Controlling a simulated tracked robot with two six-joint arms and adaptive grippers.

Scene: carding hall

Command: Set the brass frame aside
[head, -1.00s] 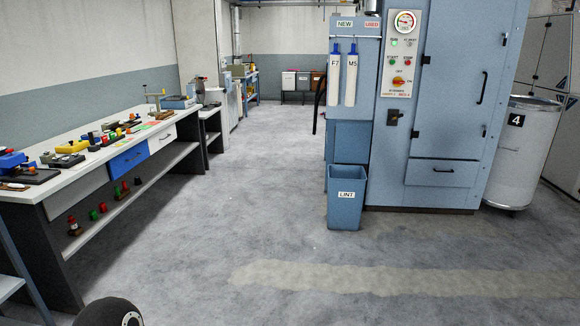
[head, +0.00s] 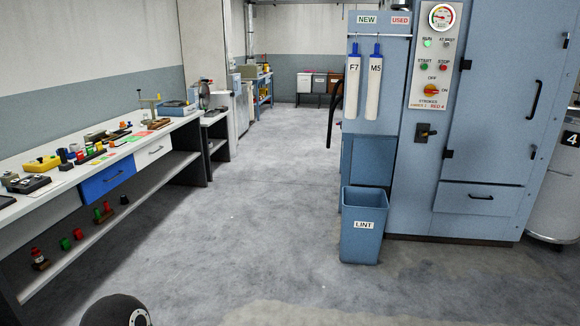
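On the long white workbench (head: 165,138) at the left stands a small brass-coloured upright piece (head: 149,106) near its far end. It is too small and distant to tell whether this is the brass frame. Neither of my grippers shows in the head view. Only a dark rounded part of my own body is at the bottom left edge.
Several small coloured items cover the bench. A blue cabinet machine (head: 500,110) stands at the right with a lint bin (head: 363,240) at its front corner and a white drum (head: 552,200) beyond. Grey floor (head: 250,220) between bench and machine is clear.

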